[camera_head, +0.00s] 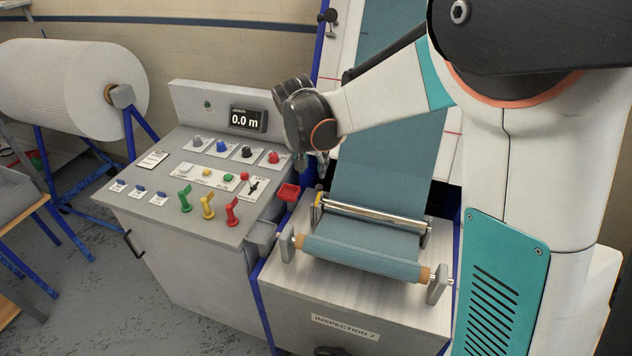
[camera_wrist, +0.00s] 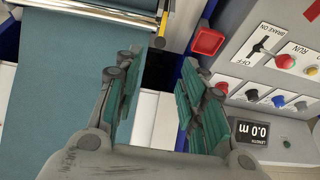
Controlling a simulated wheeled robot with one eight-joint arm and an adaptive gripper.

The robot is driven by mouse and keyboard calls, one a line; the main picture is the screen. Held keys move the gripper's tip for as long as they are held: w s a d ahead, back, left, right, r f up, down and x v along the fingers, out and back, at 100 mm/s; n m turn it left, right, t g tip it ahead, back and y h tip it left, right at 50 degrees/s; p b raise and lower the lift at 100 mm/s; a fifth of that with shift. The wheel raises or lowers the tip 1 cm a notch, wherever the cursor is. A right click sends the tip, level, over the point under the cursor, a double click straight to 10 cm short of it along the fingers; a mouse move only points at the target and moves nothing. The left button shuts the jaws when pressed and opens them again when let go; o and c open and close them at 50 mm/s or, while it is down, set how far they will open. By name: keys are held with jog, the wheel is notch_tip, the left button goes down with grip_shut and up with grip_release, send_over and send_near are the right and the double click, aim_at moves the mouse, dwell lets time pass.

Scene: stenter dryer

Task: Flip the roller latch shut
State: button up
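A small yellow piece (camera_head: 318,203), which looks like the roller latch, stands at the left end of the shiny metal roller (camera_head: 370,215). In the wrist view the yellow piece (camera_wrist: 164,18) shows at the top, beside the roller's end (camera_wrist: 95,10). I cannot tell how far it is turned. My gripper (camera_head: 322,168) hangs above and behind the roller's left end, apart from it. In the wrist view my gripper (camera_wrist: 158,92) has its fingers spread with nothing between them.
A red square part (camera_head: 288,193) sits left of the roller. The control panel (camera_head: 175,217) with knobs and coloured levers is farther left. Teal fabric (camera_head: 380,170) runs down to a wound roll (camera_head: 362,258) in front. A white roll (camera_head: 70,85) stands far left.

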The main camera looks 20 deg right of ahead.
aim_at(319, 186)
jog(key=b+x, duration=0.3)
jog(key=x, duration=0.9)
jog(key=shift+f, duration=0.1)
jog(key=shift+c, duration=0.2)
grip_shut()
